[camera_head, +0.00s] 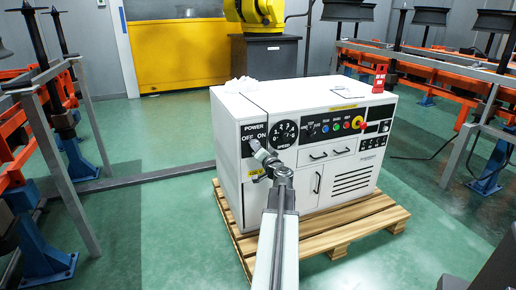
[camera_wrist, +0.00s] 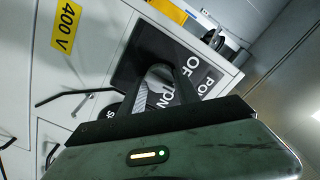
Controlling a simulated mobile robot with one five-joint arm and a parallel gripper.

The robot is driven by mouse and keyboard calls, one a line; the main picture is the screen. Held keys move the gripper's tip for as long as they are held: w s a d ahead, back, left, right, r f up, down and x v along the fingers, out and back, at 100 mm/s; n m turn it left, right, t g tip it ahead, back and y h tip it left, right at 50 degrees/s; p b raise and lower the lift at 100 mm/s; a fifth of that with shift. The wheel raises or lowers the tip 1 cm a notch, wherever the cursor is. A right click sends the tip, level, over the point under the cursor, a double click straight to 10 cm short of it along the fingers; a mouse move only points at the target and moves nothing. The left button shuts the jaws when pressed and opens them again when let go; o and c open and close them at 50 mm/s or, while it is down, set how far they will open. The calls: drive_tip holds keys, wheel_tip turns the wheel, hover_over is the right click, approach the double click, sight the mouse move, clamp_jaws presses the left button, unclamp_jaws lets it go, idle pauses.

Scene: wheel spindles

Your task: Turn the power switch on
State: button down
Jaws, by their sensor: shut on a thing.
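The white control cabinet (camera_head: 310,170) stands on a wooden pallet. Its black power panel (camera_head: 254,133), marked POWER, OFF and ON, is at the upper left of the front face; it also shows tilted in the wrist view (camera_wrist: 205,76). My gripper (camera_head: 257,148) is at the lower part of this panel, with its arm reaching up from below. In the wrist view my gripper (camera_wrist: 163,88) is shut on the power switch (camera_wrist: 160,73), a rounded grey knob between the fingers. The fingers hide much of the switch, so I cannot tell its setting.
A speed dial (camera_head: 285,134) sits right beside the power panel. A red emergency button (camera_head: 358,122) and other buttons are further right. A yellow 400 V label (camera_wrist: 66,28) is near the switch. The wooden pallet (camera_head: 340,245) juts out in front. Orange racks (camera_head: 440,65) stand at both sides.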

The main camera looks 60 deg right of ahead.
drive_tip(key=m, duration=0.8)
drive_tip(key=shift+s+m, duration=0.15)
drive_tip(key=shift+m, duration=0.25)
drive_tip(key=shift+d, duration=0.1)
drive_tip(key=c, duration=0.9)
unclamp_jaws()
drive_tip(key=v, duration=0.7)
drive_tip(key=shift+s+a, duration=0.25)
drive_tip(key=shift+a, duration=0.1)
